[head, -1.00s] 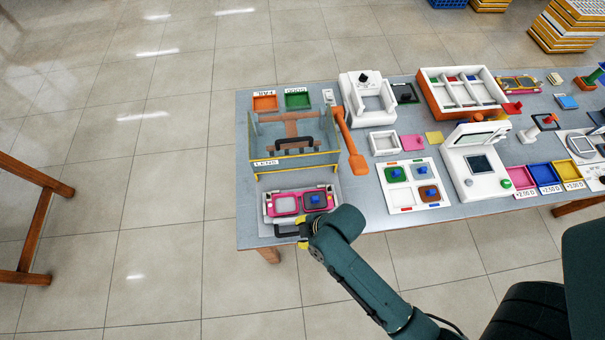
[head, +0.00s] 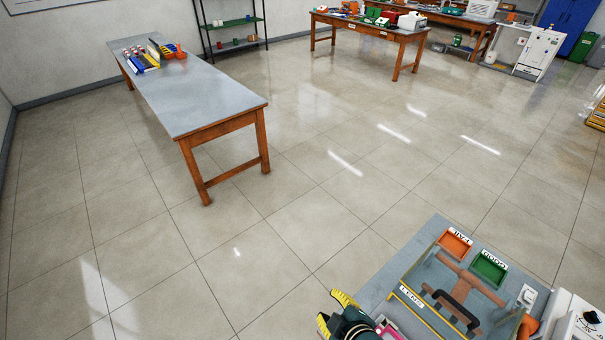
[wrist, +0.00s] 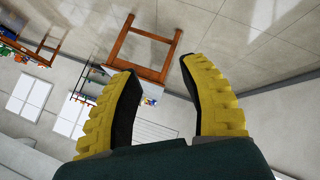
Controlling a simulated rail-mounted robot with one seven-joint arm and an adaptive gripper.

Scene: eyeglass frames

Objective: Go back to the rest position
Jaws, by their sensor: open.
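My gripper (head: 334,312) shows at the bottom of the head view, with its yellow fingers spread apart and nothing between them. It is raised beside the left edge of the near worktable (head: 385,284). In the wrist view my gripper (wrist: 160,88) is also open and empty, its two yellow padded fingers pointing out over the room. A pink frame piece (head: 388,330) is partly visible at the bottom edge, right by the gripper; the rest of it is out of view.
A long grey-topped table (head: 195,95) stands at the left. Another workbench (head: 370,25) is at the back. Open tiled floor (head: 290,220) lies between them.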

